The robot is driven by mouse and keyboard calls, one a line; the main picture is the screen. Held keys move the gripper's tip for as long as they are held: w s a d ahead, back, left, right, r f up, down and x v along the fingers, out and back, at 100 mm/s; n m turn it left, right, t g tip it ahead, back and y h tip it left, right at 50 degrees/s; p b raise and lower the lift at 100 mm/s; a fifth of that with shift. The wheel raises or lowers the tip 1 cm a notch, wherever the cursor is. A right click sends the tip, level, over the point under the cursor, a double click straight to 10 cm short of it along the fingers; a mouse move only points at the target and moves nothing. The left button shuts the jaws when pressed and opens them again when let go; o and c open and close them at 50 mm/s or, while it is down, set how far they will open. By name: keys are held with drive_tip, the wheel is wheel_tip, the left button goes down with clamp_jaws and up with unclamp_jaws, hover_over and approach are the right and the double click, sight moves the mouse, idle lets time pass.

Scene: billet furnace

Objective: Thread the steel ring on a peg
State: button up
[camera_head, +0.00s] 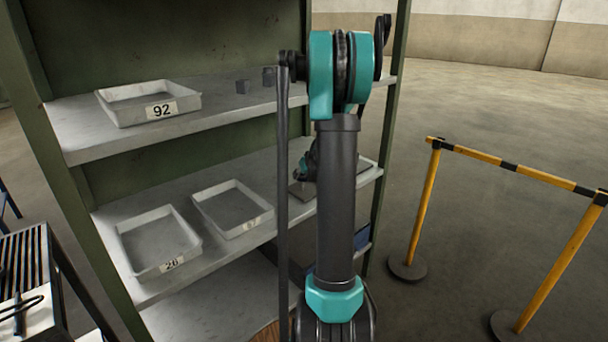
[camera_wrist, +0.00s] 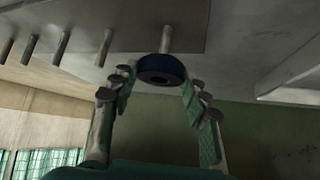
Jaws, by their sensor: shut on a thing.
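In the wrist view, my gripper (camera_wrist: 158,84) has its two pads on either side of a dark blue ring (camera_wrist: 161,66), shut on it. A pale peg (camera_wrist: 166,38) runs from a grey plate (camera_wrist: 130,22) to the ring's far side. I cannot tell whether the peg tip is inside the ring's hole or only touching behind it. Several more pegs (camera_wrist: 62,46) stand in a row to the left, bare. In the head view, my gripper (camera_head: 307,166) is mostly hidden behind my arm, low over the middle shelf; the ring cannot be made out there.
Two more trays (camera_head: 133,270) (camera_head: 205,209) stand on the middle shelf. A yellow-black barrier (camera_head: 425,205) stands at right, with open floor beyond.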

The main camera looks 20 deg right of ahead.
drive_tip(key=o, duration=1.6)
drive_tip(key=v, duration=1.2)
drive_tip(key=s+a+f+g, duration=0.2)
drive_tip(key=s+a+f, duration=0.3)
drive_tip(key=s+a, duration=0.65)
drive_tip(key=s+a+f+g, duration=0.1)
drive_tip(key=s+a+f, duration=0.1)
drive_tip(key=s, duration=0.3)
drive_tip(key=s+a+f+g, duration=0.1)
drive_tip(key=s+a+f, duration=0.2)
drive_tip(key=s, duration=0.3)
drive_tip(key=s+a+f, duration=0.3)
drive_tip(key=s+a, duration=0.1)
drive_tip(key=s, duration=0.2)
drive_tip(key=shift+n+g, duration=0.3)
drive_tip(key=shift+g, duration=0.1)
